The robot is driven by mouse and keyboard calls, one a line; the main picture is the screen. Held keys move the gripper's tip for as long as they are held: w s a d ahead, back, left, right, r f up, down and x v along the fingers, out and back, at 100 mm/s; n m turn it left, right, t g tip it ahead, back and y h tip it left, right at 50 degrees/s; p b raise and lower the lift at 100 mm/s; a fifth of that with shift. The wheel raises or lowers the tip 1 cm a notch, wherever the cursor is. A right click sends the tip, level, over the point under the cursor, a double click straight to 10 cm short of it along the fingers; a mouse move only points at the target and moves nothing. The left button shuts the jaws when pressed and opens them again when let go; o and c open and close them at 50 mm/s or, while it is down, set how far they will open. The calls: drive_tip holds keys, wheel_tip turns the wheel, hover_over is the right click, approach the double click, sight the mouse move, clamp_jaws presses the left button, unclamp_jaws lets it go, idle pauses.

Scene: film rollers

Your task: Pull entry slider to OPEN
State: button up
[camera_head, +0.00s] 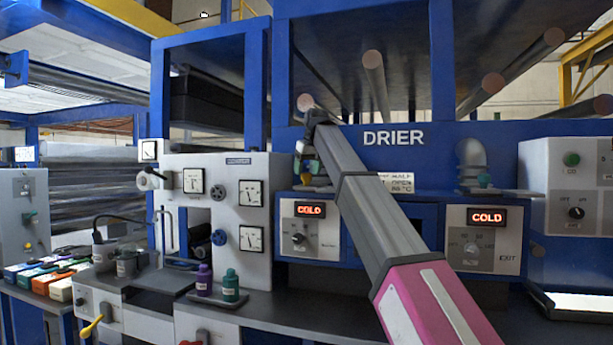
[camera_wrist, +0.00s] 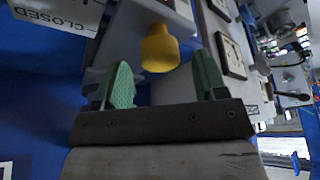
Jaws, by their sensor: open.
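The entry slider appears to be the rounded yellow knob (camera_wrist: 160,48) on a grey metal part in the wrist view. A white sign reading CLOSED (camera_wrist: 62,16) is to its left on the blue panel. My gripper (camera_wrist: 162,62) is open, with one green finger on each side of the knob's near end. I cannot tell whether either finger touches it. In the head view my gripper (camera_head: 307,166) is small, at the drier's left side above the left COLD display, and my arm partly hides it.
The blue drier (camera_head: 450,140) carries a left control box (camera_head: 303,238) and a right control box (camera_head: 486,240), both reading COLD. A grey gauge panel (camera_head: 238,170) stands left of them. Purple (camera_head: 204,280) and green (camera_head: 231,285) bottles stand on the bench below.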

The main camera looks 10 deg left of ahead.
drive_tip(key=shift+x, duration=1.15)
clamp_jaws()
drive_tip(key=shift+s+a, duration=0.1)
drive_tip(key=shift+s, duration=2.15)
unclamp_jaws()
drive_tip(key=shift+s, duration=0.1)
